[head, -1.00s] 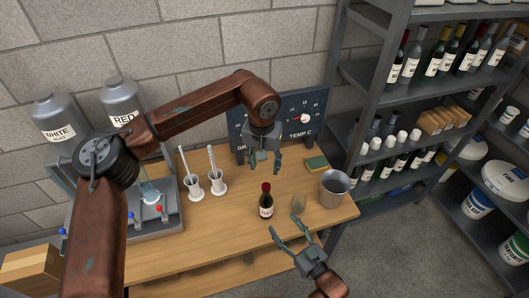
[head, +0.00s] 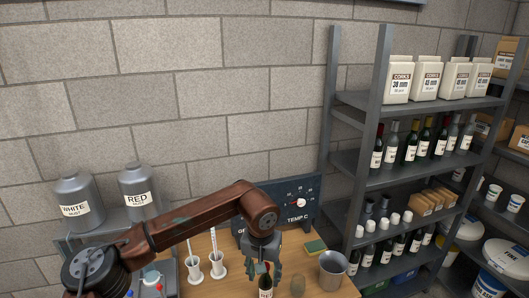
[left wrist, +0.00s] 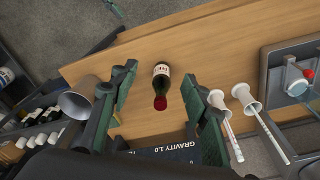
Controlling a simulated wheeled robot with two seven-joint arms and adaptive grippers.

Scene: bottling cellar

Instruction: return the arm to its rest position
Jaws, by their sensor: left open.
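My left arm reaches in from the left in the head view, bent over the wooden bench. My left gripper (head: 263,266) points down, open, above a small dark bottle (head: 265,284) with a white label. In the left wrist view the bottle (left wrist: 161,78), with its red top, stands between and beyond the spread green fingers, with nothing held. Part of the bottle is hidden by the gripper and the picture's lower edge in the head view.
Two white cylinders (head: 206,270) with rods stand left of the gripper. A gauge board (head: 292,205) stands behind. A bottle shelf (head: 410,170) is at right.

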